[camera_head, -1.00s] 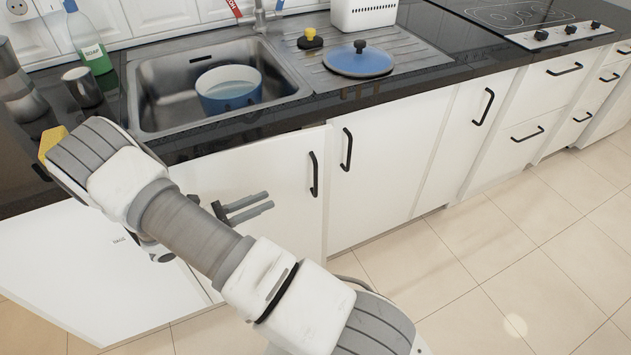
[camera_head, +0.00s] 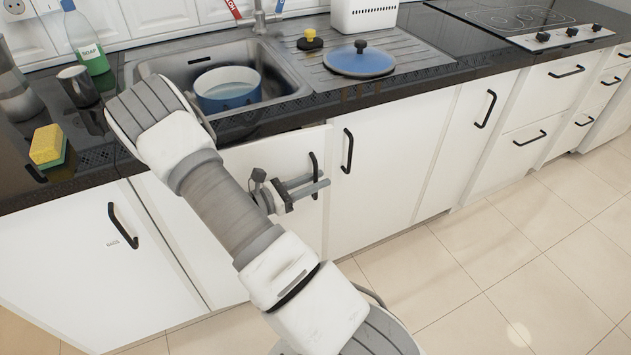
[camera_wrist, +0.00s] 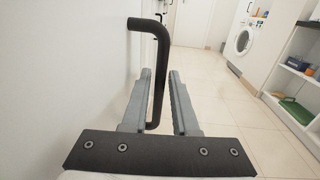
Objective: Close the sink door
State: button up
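The sink door (camera_head: 275,155) is a white panel under the sink, partly hidden by my arm. Its top edge shows and it appears to stand slightly out from the counter front. Its black bar handle (camera_head: 314,161) is upright near the door's right edge. My gripper (camera_head: 322,178) is at this handle with its fingers pointing right. In the wrist view my gripper (camera_wrist: 159,76) is open, one finger on each side of the handle (camera_wrist: 159,60). A gap shows beside the handle, so the fingers are not closed on it. The white door face (camera_wrist: 70,80) lies to the left.
The steel sink (camera_head: 165,68) holds a blue and white pot (camera_head: 228,92). A yellow sponge (camera_head: 47,146) lies on the dark counter at left. A neighbouring door's handle (camera_head: 347,151) is close right of my gripper. The tiled floor (camera_head: 500,250) at right is clear.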

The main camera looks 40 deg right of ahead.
grip_shut()
dwell(1.4)
